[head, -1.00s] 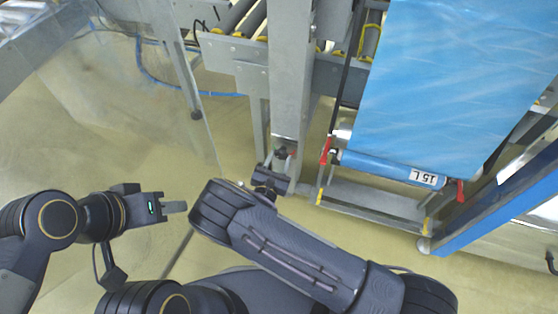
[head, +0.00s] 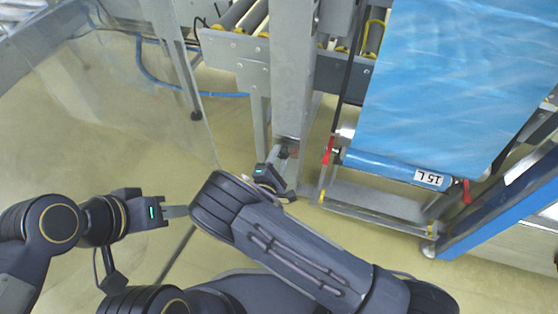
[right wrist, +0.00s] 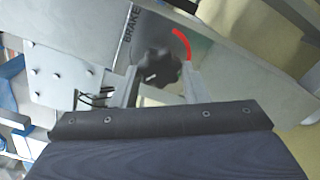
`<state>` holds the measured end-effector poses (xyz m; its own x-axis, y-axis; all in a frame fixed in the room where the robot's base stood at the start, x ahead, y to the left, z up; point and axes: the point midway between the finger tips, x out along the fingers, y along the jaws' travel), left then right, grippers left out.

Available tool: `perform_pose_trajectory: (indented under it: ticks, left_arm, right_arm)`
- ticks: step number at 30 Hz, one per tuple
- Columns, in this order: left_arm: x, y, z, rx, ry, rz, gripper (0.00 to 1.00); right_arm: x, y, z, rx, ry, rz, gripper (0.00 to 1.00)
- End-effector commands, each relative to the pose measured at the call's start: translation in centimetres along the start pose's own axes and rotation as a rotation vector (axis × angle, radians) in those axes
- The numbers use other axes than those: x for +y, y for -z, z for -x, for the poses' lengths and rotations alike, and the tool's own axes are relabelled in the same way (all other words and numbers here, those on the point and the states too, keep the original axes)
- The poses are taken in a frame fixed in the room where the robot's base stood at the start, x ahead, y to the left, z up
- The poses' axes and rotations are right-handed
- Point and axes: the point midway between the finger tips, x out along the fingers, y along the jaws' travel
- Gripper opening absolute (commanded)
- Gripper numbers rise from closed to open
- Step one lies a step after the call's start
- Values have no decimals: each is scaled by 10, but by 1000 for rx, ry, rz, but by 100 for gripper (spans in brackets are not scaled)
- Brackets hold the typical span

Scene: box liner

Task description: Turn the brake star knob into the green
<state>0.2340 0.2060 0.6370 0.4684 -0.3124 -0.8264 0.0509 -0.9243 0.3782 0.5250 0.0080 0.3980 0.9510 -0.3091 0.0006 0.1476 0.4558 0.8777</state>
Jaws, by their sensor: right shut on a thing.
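The brake star knob (right wrist: 160,68) is black and lobed, on a grey metal plate marked BRAKE (right wrist: 131,26). A pale mark on it points toward the lower left. My right gripper (right wrist: 159,74) is shut on the knob, one finger on each side. In the head view my right gripper (head: 281,157) reaches the foot of a grey post, where the knob is hard to make out. My left gripper (head: 176,211) hangs over bare floor, seen edge-on.
A blue film roll (head: 395,168) labelled 15 L has red clamp levers (head: 328,150) at its ends, to the right of the post. A roller conveyor (head: 235,47) stands behind. A blue beam (head: 500,205) runs at the right. Floor at the left is open.

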Motion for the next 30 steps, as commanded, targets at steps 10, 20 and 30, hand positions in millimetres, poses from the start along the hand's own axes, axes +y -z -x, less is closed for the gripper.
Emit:
perform_pose_trajectory:
  ticks: [10, 20, 30]
  left_arm:
    - [-8, -8, -17, 0, 0, 0, 36]
    - [-16, -18, -35, 0, 0, 0, 36]
    - [-24, -26, -52, 0, 0, 0, 36]
  right_arm:
    - [-1, 1, 0, 0, 2, -331, 18]
    - [-1, 1, 0, -1, 2, -635, 18]
    - [1, 0, 0, 0, 2, -855, 18]
